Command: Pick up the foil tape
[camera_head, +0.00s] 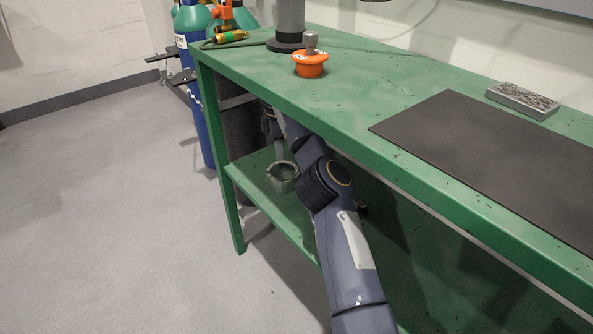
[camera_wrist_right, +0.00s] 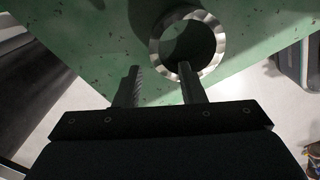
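The foil tape, a silver-grey ring (camera_head: 283,187), lies on the green lower shelf (camera_head: 256,190) of the bench in the head view. It also shows in the right wrist view (camera_wrist_right: 221,42) as a shiny ring with an open centre. My right gripper (camera_head: 277,148) reaches under the bench top and is just above the tape, partly hidden by my arm. In the right wrist view its two fingers (camera_wrist_right: 158,80) are apart with nothing between them. The right-hand finger overlaps the ring's near edge in the picture; I cannot tell whether they touch. My left gripper is out of view.
The bench top (camera_head: 375,85) is close above my right arm. It bears an orange pot (camera_head: 311,70), a dark mat (camera_head: 490,150) and a metal block (camera_head: 522,100). Gas cylinders (camera_head: 200,100) stand behind the bench's left end. The floor at left is clear.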

